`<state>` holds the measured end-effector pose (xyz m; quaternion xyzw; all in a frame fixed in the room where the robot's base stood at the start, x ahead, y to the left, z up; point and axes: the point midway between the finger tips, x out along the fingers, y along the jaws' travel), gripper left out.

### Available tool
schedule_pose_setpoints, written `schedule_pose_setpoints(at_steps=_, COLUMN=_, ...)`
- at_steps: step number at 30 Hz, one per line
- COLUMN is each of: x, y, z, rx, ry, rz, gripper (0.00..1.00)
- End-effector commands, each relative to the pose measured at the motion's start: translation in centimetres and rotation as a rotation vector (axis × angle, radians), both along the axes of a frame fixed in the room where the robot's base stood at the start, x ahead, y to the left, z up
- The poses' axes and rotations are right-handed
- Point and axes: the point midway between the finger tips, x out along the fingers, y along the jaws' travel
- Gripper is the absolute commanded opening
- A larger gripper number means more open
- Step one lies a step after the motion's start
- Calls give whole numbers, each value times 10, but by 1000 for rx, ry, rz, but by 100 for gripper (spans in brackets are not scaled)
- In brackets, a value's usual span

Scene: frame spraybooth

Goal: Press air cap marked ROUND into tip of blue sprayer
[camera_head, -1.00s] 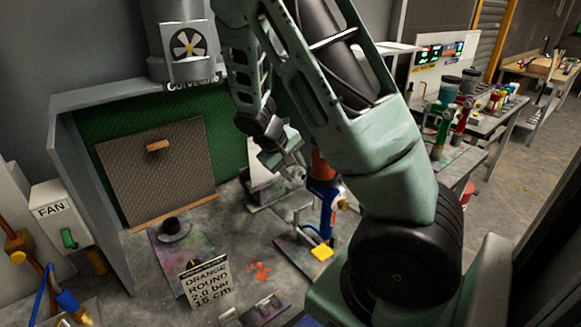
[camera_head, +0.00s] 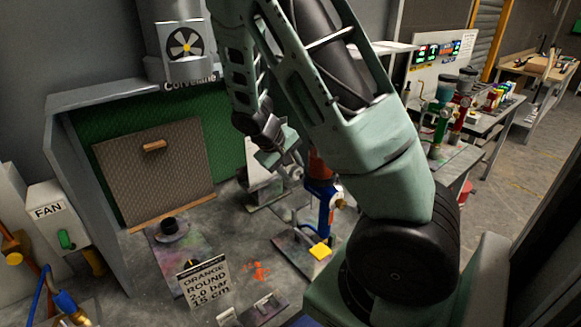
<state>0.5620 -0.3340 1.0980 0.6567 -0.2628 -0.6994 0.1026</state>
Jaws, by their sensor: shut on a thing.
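The blue sprayer (camera_head: 323,199) stands upright on a paint-stained board right of the booth's middle. It has an orange-red cup on top, and my arm covers part of it on the right. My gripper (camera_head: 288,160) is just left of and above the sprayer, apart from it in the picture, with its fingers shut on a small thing. That thing is too small and too hidden to make out. No marking ROUND on an air cap can be read.
A sign (camera_head: 206,280) reads ORANGE ROUND 2.0 bar 15 cm. A brown panel (camera_head: 150,185) leans in the booth. A dark round piece (camera_head: 169,227) sits on a stained plate. Green and red sprayers (camera_head: 441,125) stand on the right bench. A yellow piece (camera_head: 320,252) lies before the blue sprayer.

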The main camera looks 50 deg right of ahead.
Motion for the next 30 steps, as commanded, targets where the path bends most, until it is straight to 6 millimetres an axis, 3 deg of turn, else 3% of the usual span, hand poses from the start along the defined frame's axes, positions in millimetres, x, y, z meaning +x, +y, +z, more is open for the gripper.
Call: schedule_pose_setpoints(at_steps=30, x=-14, y=4, z=0, rx=1, ry=-2, rz=0, gripper=16)
